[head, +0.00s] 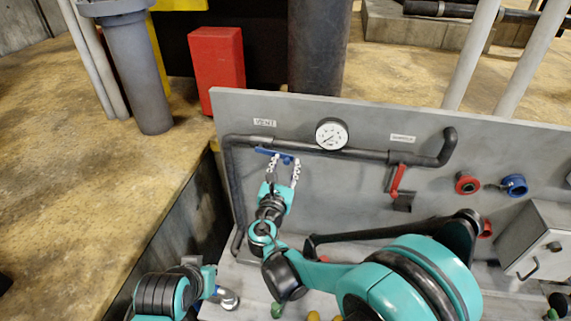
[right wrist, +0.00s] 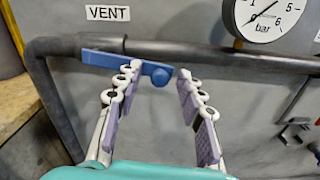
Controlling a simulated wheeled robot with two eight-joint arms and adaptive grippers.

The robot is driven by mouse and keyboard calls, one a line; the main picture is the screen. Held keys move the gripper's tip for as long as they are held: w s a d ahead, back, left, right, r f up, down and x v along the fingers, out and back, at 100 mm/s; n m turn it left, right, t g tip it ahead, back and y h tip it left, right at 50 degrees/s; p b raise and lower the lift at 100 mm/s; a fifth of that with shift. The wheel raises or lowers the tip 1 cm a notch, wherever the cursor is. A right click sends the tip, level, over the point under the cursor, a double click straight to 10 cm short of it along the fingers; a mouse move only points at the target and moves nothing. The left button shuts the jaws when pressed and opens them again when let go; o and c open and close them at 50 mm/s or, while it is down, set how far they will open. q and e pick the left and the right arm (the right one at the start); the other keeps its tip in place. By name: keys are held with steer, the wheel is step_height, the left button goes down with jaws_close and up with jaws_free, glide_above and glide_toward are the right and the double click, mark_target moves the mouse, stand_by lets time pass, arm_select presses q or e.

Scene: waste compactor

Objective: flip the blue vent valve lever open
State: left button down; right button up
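The blue vent valve lever (head: 268,153) lies roughly along the dark pipe below the VENT label (head: 264,122). My right gripper (head: 283,160) is open with nothing held.
A pressure gauge (head: 331,134) sits on the pipe right of the lever. A red lever (head: 398,181), a red fitting (head: 467,184), a blue fitting (head: 515,186) and a grey box (head: 535,243) are further right. The dark pipe (head: 228,185) bends down at the left.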

jaws_close()
steer(key=shift+r+n, duration=0.45)
steer(key=shift+n, duration=0.15)
steer(key=shift+r+n, duration=0.3)
steer(key=shift+n, duration=0.1)
jaws_free()
